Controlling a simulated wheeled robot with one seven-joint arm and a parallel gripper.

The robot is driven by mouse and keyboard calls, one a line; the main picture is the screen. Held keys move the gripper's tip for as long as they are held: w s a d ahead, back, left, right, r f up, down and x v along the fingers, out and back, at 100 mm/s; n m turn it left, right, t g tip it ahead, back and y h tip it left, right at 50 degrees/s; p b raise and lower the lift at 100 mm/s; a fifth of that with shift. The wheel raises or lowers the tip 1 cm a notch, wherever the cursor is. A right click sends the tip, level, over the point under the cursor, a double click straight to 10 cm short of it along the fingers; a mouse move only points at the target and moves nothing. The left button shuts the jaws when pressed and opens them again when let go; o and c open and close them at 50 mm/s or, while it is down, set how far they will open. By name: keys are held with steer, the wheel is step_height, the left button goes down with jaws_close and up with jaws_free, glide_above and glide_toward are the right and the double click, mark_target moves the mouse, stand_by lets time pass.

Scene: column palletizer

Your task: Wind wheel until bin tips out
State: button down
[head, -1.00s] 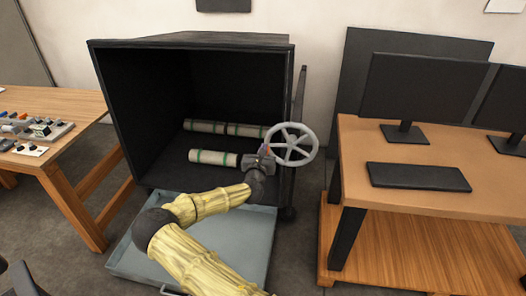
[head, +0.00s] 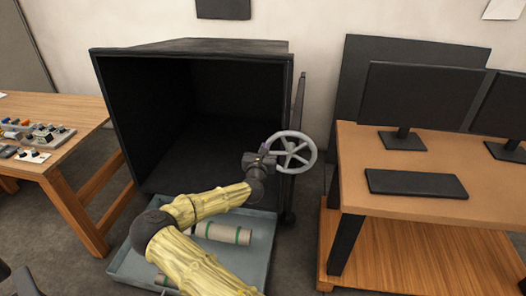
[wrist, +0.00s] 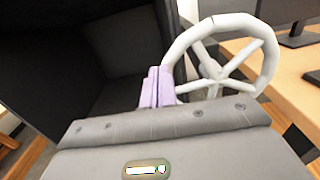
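The wheel (head: 292,152) is a pale grey handwheel with spokes at the right side of the black bin (head: 210,46). The bin's visible inside looks empty. Grey rollers with green bands (head: 222,233) lie in the blue-grey tray (head: 262,222) in front of the bin, partly hidden by my arm. My gripper (head: 268,158) is at the wheel's left rim. In the wrist view its purple fingers (wrist: 157,88) are close together and overlap the left rim of the wheel (wrist: 262,60); they appear shut on it, though the contact itself is hidden.
A desk (head: 440,180) with monitors (head: 420,95) and a keyboard (head: 415,183) stands close on the right. A wooden table (head: 70,148) with small parts stands at the left. Bare floor shows between the bin and the desk.

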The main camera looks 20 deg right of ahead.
steer(key=shift+a, duration=0.1)
steer(key=shift+w+r+p, duration=0.1)
steer(key=shift+r+p, duration=0.7)
steer(key=shift+r, duration=0.55)
steer(key=c, duration=2.2)
jaws_free()
steer(key=c, duration=1)
jaws_free()
steer(key=shift+a, duration=0.1)
